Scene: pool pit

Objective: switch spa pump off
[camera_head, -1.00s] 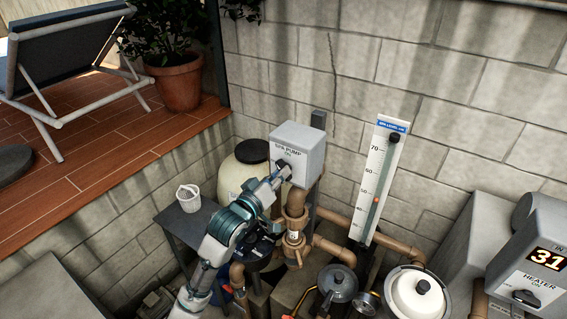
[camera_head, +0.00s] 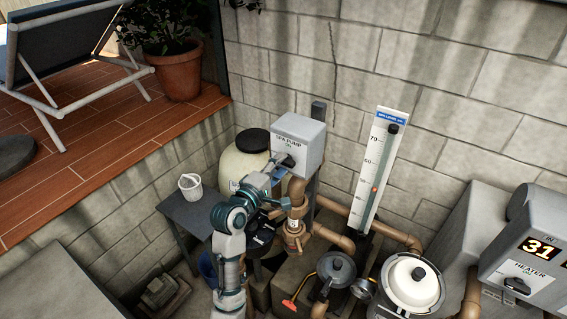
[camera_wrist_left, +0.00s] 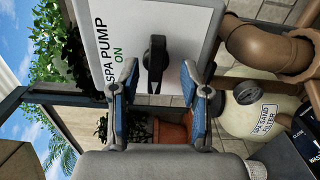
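The spa pump switch box (camera_head: 308,139) is a light grey box on the block wall, above brown pipes. Its front reads "SPA PUMP ON". A black knob (camera_head: 285,160) sits on that front. In the left wrist view the knob (camera_wrist_left: 156,62) shows whole, just beyond my fingers. My left gripper (camera_head: 271,178) is just in front of and below the knob. In the left wrist view its blue-padded fingers (camera_wrist_left: 163,95) are spread apart with nothing between the pads. I see no clear contact with the knob. My right gripper is not in view.
A cream spa sand filter (camera_head: 240,163) with a black lid stands left of the box. A level gauge (camera_head: 377,168) and a heater box reading 31 (camera_head: 534,262) are to the right. Brown pipes (camera_head: 295,205) run below the box. A white bucket (camera_head: 190,187) sits on a dark table.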

